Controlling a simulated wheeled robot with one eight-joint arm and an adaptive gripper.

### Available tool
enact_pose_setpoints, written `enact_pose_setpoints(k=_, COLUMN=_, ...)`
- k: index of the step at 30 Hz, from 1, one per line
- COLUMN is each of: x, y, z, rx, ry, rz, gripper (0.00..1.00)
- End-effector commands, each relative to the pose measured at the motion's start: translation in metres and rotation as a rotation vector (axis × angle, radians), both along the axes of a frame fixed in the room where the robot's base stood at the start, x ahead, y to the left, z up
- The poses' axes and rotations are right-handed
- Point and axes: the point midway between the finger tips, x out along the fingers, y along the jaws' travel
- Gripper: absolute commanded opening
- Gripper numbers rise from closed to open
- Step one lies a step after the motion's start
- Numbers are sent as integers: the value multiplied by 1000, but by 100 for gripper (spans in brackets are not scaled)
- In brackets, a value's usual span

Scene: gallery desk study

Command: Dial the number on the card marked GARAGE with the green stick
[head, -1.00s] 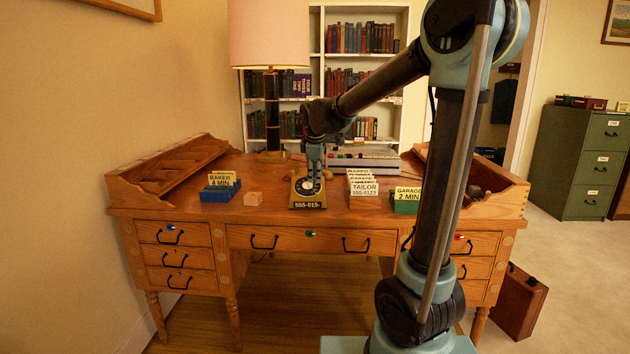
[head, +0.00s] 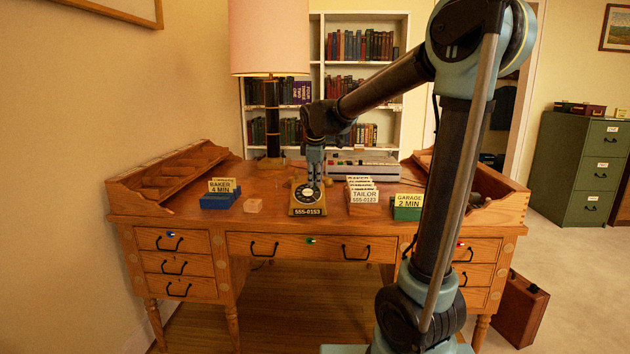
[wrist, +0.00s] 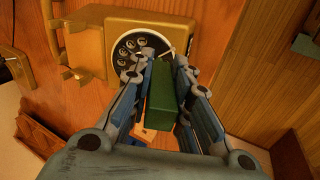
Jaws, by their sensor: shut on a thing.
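A brass-coloured telephone (head: 300,206) with a black rotary dial stands at the middle of the desk; its front strip reads 555-0153. My gripper (head: 314,182) is over the dial, pointing down. In the wrist view my gripper (wrist: 160,68) is shut on the green stick (wrist: 163,88), with the telephone (wrist: 90,45) and its dial (wrist: 135,52) beyond. The stick's tip is near the dial's edge; I cannot tell whether it touches. A stack of cards (head: 364,194) stands right of the telephone, the front one reading TAILOR 555-0123. The cards behind are mostly covered, their numbers hidden.
A green box labelled GARAGE 2 MIN (head: 408,207) stands right of the cards. A lamp (head: 272,120) and a grey console with buttons (head: 362,165) stand behind.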

Motion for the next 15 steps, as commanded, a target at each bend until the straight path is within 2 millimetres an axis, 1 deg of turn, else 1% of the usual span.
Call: enact_pose_setpoints(k=15, x=0, y=0, z=49, rx=0, ry=0, rz=0, gripper=0)
